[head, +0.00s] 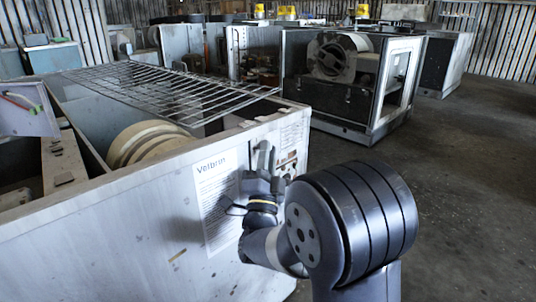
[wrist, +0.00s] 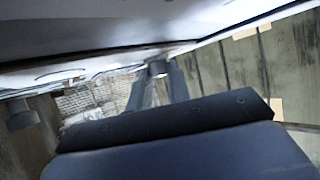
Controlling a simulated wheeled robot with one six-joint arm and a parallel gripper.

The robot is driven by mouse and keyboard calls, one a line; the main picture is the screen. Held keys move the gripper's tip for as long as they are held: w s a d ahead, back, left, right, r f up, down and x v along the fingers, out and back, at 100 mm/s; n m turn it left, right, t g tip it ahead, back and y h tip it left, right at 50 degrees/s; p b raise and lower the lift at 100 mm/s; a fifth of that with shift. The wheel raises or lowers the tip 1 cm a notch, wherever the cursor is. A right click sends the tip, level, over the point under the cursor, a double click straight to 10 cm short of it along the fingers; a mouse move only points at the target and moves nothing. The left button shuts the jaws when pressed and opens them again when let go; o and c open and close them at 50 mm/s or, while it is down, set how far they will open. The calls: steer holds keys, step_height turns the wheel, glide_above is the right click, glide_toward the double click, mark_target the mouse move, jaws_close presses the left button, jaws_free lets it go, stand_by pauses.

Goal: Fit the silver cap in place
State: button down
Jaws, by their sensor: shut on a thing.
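My gripper (head: 262,160) is in front of the blower housing's white front panel (head: 120,235), by the printed labels near its right end. In the wrist view, my two fingers (wrist: 158,82) are shut on a small silver round piece, which looks like the silver cap (wrist: 157,68). The cap is at the fingertips, close under a pale panel edge; I cannot tell whether it touches anything. In the head view I cannot make out the cap apart from the fingers. The place it fits is not clearly visible.
A wire grille (head: 165,92) lies across the open housing top, above a cream round drum (head: 150,143). Another open unit (head: 350,80) stands behind. The floor (head: 465,190) at right is clear.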

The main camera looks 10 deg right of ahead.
steer(key=shift+w+f, duration=0.1)
steer(key=shift+f, duration=0.2)
steer(key=c, duration=0.7)
jaws_free()
steer(key=shift+a+y, duration=0.1)
steer(key=shift+y, duration=0.2)
steer(key=shift+c, duration=0.2)
steer(key=s+d, duration=0.4)
steer(key=s, duration=0.2)
steer(key=shift+s+d, duration=0.25)
steer(key=shift+d, duration=0.15)
